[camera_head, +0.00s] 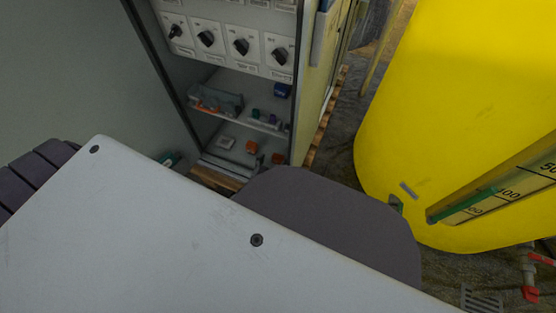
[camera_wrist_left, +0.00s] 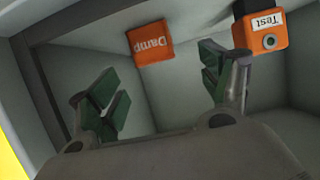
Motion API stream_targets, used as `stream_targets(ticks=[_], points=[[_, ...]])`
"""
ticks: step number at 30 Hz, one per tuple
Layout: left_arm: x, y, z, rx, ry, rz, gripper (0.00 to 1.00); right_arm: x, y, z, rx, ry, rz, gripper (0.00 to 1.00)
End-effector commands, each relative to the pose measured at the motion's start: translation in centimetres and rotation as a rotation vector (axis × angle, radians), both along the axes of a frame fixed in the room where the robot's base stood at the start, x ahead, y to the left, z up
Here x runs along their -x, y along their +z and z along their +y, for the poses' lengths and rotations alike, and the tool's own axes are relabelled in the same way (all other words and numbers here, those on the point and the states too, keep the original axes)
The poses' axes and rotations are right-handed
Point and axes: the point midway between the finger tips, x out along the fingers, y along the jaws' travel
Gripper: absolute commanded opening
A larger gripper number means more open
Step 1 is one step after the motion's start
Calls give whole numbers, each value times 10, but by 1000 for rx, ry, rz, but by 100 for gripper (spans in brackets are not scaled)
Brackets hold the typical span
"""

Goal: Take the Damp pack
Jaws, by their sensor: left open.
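The Damp pack (camera_wrist_left: 150,43) is a small orange block with white lettering that reads upside down in the left wrist view. It lies in a grey compartment, beyond my left gripper. My left gripper (camera_wrist_left: 160,78) is open, with green-padded fingers spread apart and nothing between them. The pack appears between the line of the two fingers, apart from both. In the head view, small orange blocks sit low in the cabinet, but their labels are too small to read. My right gripper is not in view.
An orange and black Test block (camera_wrist_left: 262,38) stands right of the Damp pack, beyond the right finger. The compartment walls are close around. In the head view, the cabinet has a row of black knobs (camera_head: 240,45) above a shelf (camera_head: 265,122). A yellow tank (camera_head: 450,100) stands right.

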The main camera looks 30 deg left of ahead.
Motion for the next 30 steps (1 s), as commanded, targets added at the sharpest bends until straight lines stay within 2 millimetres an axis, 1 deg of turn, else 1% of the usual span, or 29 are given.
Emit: stream_targets(ticks=[8,21,30], points=[[-4,-2,-1,2,1,-1,79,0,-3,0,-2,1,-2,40],[-30,-13,-4,2,1,-2,79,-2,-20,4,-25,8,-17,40],[-46,-19,-3,0,1,0,79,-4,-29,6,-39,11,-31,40]])
